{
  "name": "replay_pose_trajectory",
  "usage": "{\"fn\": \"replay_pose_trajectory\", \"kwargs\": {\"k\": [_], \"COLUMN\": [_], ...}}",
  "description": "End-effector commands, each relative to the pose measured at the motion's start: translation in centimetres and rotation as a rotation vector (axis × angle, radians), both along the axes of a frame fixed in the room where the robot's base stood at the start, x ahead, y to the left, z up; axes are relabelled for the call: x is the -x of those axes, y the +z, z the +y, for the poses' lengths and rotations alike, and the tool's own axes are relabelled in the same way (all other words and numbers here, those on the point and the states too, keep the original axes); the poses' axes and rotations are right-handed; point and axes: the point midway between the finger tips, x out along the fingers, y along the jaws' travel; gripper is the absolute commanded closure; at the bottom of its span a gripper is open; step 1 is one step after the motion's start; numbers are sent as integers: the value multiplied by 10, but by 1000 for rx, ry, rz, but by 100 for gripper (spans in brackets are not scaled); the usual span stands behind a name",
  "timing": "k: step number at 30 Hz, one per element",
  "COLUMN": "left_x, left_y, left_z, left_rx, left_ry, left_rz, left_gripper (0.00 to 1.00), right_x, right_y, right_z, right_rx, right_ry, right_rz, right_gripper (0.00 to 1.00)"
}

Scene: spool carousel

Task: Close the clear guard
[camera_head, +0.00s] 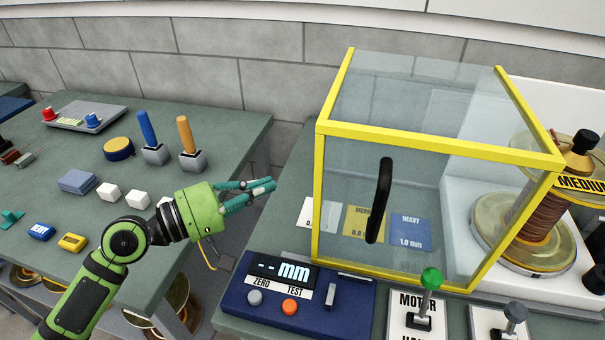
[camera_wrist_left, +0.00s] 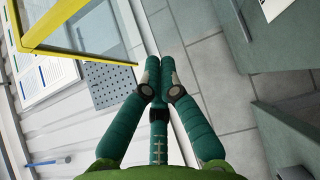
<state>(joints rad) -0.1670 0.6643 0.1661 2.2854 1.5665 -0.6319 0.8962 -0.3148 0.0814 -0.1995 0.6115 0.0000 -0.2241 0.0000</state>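The clear guard is a see-through box with a yellow frame (camera_head: 319,190) on the right-hand bench in the head view. A black upright handle (camera_head: 379,200) is on its front panel. The spool with copper-coloured winding (camera_head: 540,215) stands to the right, at least partly outside the frame. My left gripper (camera_head: 268,186) is left of the guard, apart from it and its handle. Its teal fingers are together and empty. Part of the yellow frame (camera_wrist_left: 52,22) shows at upper left in the left wrist view, beyond the fingertips (camera_wrist_left: 161,70). My right gripper is not in view.
A blue gauge box (camera_head: 295,292) and a green-knobbed motor lever (camera_head: 430,280) stand in front of the guard. Cards (camera_head: 410,232) lie behind its front panel. The left bench (camera_head: 225,130) holds two upright-handled tools, white cubes and small blocks. A gap separates the benches.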

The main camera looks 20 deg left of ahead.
Motion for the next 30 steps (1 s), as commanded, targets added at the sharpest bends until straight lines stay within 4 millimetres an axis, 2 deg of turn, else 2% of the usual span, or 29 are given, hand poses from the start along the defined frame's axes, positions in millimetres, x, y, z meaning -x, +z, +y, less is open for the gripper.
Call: {"fn": "replay_pose_trajectory", "kwargs": {"k": [1,5,12,30], "left_x": [-8,-26,-26,-25], "left_y": [7,7,4,2], "left_z": [-8,-27,-59,-70], "left_rx": [3,4,3,0], "left_ry": [-2,-2,-1,-2], "left_rz": [-3,-3,0,0], "left_gripper": [100,100,100,100], "right_x": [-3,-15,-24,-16], "right_y": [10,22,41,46], "right_z": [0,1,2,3], "right_rx": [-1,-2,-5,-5], "right_ry": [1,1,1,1], "right_rz": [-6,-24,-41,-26], "right_gripper": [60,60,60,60]}}
